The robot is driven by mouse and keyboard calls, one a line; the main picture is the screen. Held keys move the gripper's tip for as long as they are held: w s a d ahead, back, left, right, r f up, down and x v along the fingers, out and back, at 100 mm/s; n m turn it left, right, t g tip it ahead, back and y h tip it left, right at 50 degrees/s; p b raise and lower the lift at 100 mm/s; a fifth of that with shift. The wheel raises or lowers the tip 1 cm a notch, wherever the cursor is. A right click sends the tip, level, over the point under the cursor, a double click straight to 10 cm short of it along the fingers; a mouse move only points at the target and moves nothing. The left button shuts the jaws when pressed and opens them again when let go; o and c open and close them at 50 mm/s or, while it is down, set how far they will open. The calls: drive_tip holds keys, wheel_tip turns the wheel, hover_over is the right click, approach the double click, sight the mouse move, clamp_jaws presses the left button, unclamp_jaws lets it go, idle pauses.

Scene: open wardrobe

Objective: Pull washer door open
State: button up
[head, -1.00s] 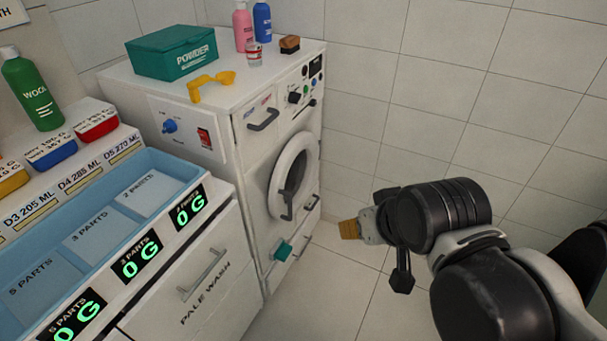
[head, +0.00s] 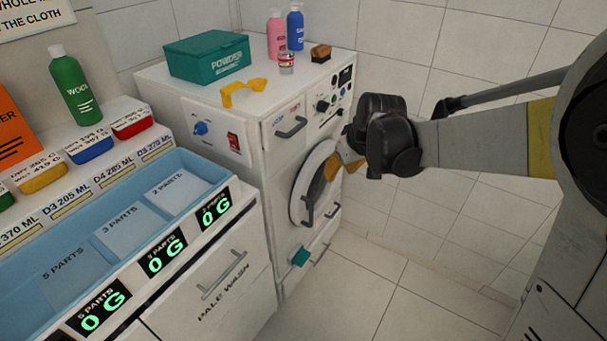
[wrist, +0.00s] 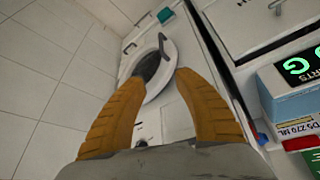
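The washer (head: 265,190) is a white cabinet with a round door (head: 300,193), which looks shut. The door has a white rim and dark glass, and also shows in the wrist view (wrist: 107,65). Its dark bar handle (head: 308,211) sits low on the left of the door, and in the wrist view the handle (wrist: 167,45) lies beyond my fingertips. My gripper (head: 331,171) is in front of the upper right part of the door. Its two orange fingers are spread with nothing between them (wrist: 160,78). Part of the door is hidden behind the gripper.
A green powder box (head: 208,58), a yellow scoop (head: 243,90), bottles and a brush stand on the washer. A drawer handle (head: 291,127) juts out above the door. A blue-tray dosing counter (head: 205,160) stands at the left. The tiled floor (head: 385,300) in front is clear.

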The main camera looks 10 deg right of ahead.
drive_tip(key=w+f+n, duration=0.1)
drive_tip(key=w+f, duration=0.5)
drive_tip(key=f, duration=0.1)
drive_tip(key=n+g+y+b, duration=0.1)
drive_tip(key=n+g+b, duration=0.1)
drive_tip(key=n+b, duration=0.1)
hover_over(311, 224)
drive_tip(key=w, duration=0.1)
wheel_tip(311, 224, down, 26)
drive_tip(key=shift+f, duration=0.1)
drive_tip(key=shift+t, duration=0.3)
clamp_jaws()
